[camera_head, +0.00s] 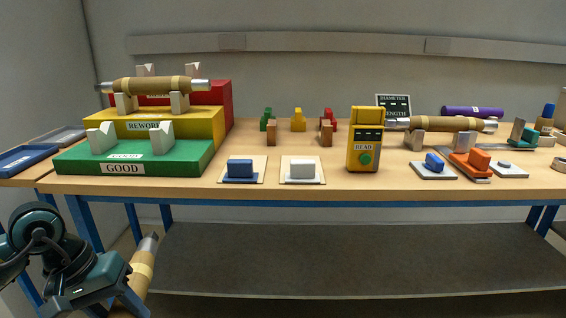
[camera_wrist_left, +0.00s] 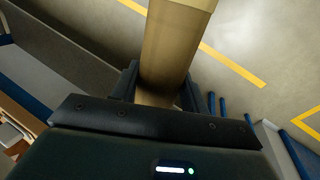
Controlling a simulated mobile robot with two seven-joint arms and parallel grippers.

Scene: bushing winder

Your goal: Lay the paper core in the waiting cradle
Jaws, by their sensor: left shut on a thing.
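A tan paper core (camera_head: 143,265) with a grey metal end is held by my left gripper (camera_head: 130,288), low in front of the table at the lower left. In the left wrist view the core (camera_wrist_left: 175,45) stands between the shut fingers (camera_wrist_left: 160,88) and runs out of the picture at the top. An empty pair of white V-blocks (camera_head: 161,137) stands on the green GOOD step (camera_head: 190,160). Two brown posts (camera_head: 271,133) (camera_head: 326,133) stand empty mid-table. Which cradle is the waiting one I cannot tell. My right gripper is out of view.
Another core (camera_head: 150,85) lies on blocks on the yellow REWORK step (camera_head: 215,128), before a red step (camera_head: 222,95). A further core (camera_head: 445,124) lies on blocks right of the yellow READ device (camera_head: 365,140). The table's blue front edge (camera_head: 300,197) lies above my left gripper in the picture.

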